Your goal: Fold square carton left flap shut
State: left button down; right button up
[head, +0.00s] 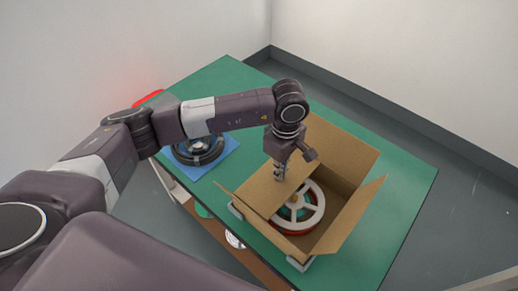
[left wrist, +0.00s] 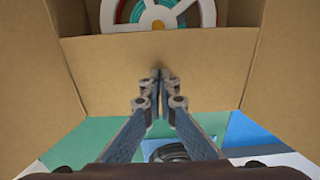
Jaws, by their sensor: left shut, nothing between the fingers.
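The square carton (head: 349,189) stands on the green table with a spool (head: 312,204) inside, grey-white with red and green showing. Its left flap (head: 254,190) leans inward over the left part of the opening, and the spool shows beside it. The other flaps stand up or spread outward. My left gripper (head: 279,176) is shut and empty, pointing down at the left flap. In the left wrist view its closed fingertips (left wrist: 160,74) are at the left flap (left wrist: 100,57), seemingly against it; exact contact is unclear. My right gripper is in neither view.
A dark reel (head: 199,148) lies on a blue mat (head: 213,164) at the table's left. A red object (head: 149,98) is at the left table edge. The green table (head: 405,178) is clear right of the carton. Grey clips sit by the carton's near-left side.

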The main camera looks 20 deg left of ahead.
pick_arm(q)
notch_tip(320, 180, up, 10)
jog(key=p, duration=0.4)
dwell(0.4)
dwell(0.4)
